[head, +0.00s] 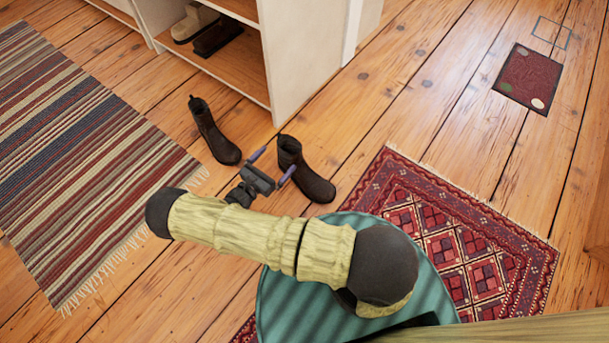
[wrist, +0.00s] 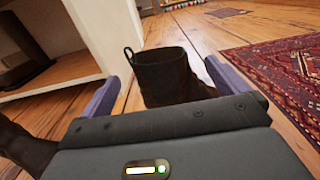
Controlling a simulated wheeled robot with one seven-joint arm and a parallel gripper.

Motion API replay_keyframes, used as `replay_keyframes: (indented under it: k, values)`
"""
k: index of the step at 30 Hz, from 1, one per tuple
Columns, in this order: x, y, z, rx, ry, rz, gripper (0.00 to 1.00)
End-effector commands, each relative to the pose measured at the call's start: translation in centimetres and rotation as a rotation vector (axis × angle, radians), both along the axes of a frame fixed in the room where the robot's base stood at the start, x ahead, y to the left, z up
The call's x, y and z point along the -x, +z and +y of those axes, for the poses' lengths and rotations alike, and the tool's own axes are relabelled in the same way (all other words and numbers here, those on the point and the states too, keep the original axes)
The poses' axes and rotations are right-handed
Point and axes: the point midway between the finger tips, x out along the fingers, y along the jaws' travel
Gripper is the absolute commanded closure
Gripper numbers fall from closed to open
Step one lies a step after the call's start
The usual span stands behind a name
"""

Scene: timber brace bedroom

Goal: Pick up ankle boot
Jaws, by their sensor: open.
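Two dark brown ankle boots stand on the wooden floor in the head view. The right ankle boot (head: 308,176) is upright by the end of the shelf unit, and the left ankle boot (head: 215,132) stands apart from it. My gripper (head: 272,164) is open, with its purple fingers pointing towards the right boot. In the wrist view, that boot's shaft and pull loop (wrist: 168,75) show between the open fingers of my gripper (wrist: 160,85); its lower part is hidden. Part of another dark boot (wrist: 25,145) shows at the lower left. I cannot tell whether a finger touches the right boot.
A white shelf unit (head: 305,60) with more shoes (head: 205,30) on its shelf stands behind the boots. A striped rug (head: 80,130) lies left and a red patterned rug (head: 440,230) lies right. Bare floor lies between, with a small dark red mat (head: 525,78) far right.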

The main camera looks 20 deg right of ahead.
Motion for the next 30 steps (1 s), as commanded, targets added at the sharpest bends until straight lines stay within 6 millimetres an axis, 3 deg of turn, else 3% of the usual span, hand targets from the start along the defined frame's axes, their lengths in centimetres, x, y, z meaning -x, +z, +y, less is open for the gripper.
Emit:
replay_keyframes:
  k: [8,21,30]
  values:
    - [-0.1,-0.1,-0.2,0.000,0.000,0.000,0.00]
    - [-2.6,-0.6,-4.1,0.000,-0.001,-0.001,0.00]
    - [-2.8,-0.2,-4.4,0.000,0.000,0.000,0.00]
